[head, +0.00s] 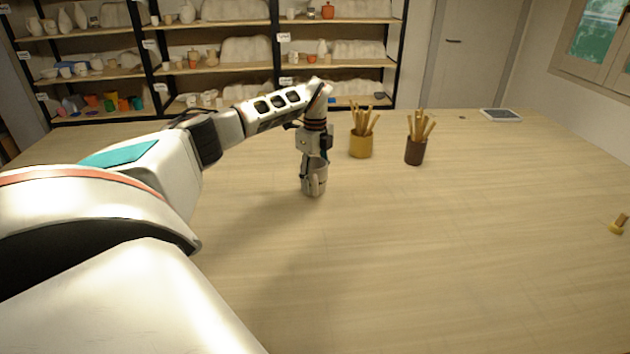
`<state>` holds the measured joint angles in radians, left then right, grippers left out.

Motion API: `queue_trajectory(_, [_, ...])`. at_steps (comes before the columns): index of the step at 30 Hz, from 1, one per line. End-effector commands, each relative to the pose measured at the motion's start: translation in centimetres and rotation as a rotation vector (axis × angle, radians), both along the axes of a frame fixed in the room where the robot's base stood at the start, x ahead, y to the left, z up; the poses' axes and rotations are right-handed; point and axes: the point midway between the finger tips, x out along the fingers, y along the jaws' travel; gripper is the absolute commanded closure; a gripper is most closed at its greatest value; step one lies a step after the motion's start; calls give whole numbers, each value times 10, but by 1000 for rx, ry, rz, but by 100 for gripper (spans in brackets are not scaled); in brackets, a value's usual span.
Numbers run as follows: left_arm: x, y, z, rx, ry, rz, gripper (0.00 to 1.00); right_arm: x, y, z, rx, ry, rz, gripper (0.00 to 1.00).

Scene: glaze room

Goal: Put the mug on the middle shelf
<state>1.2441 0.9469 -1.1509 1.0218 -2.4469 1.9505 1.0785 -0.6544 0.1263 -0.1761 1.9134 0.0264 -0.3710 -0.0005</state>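A small pale grey mug (316,187) stands upright on the table, or just above it, left of the brush pots. My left arm reaches in from the left, and its gripper (314,168) points straight down at the mug's top. The fingers overlap the mug in this view and are too small to show whether they grip it. My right gripper is out of view. The shelving behind the table has several levels; its middle shelf (232,68) carries pots and pale blocks.
A mustard pot (361,146) and a dark brown pot (414,152), both holding brushes, stand right of my gripper. The table's front and middle are clear.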

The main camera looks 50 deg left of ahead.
Motion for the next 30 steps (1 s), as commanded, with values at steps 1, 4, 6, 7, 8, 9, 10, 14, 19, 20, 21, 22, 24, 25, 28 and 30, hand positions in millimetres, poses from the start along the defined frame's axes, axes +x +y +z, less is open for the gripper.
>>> queue_trajectory(1, [0, 0, -5, -1, 0, 0, 78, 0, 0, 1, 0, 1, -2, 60])
queue_trajectory(4, [0, 0, -8, -1, -2, 0, 78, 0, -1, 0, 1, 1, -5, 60])
queue_trajectory(6, [1, 0, -7, -1, -2, 0, 78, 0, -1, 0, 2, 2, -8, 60])
queue_trajectory(7, [1, 0, -7, -1, -2, 0, 78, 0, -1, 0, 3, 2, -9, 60])
queue_trajectory(8, [1, 0, -7, -1, -2, 0, 78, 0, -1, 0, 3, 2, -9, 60])
queue_trajectory(9, [0, 0, -8, -1, -2, 0, 78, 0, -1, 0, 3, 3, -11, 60])
queue_trajectory(10, [0, 0, -8, -1, -2, 0, 78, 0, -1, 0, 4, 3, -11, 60])
queue_trajectory(14, [0, 0, -11, -1, 0, -1, 44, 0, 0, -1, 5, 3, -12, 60])
queue_trajectory(19, [0, 0, -11, -1, 0, -1, 33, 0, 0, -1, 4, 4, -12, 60])
queue_trajectory(20, [0, 0, -11, -1, 0, -1, 33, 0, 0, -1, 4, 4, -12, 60])
queue_trajectory(21, [0, 0, -11, -1, 0, -1, 33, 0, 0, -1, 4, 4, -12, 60])
queue_trajectory(22, [0, 0, -11, -1, 0, -1, 33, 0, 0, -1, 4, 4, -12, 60])
queue_trajectory(24, [0, 0, -11, -1, 0, -1, 33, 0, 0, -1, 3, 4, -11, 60])
queue_trajectory(25, [0, 0, -11, -1, -1, -1, 33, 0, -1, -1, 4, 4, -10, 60])
queue_trajectory(28, [1, 0, -6, -1, -2, 0, 33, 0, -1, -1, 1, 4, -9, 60])
queue_trajectory(30, [1, 0, 1, 0, -4, -1, 33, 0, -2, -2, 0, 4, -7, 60])
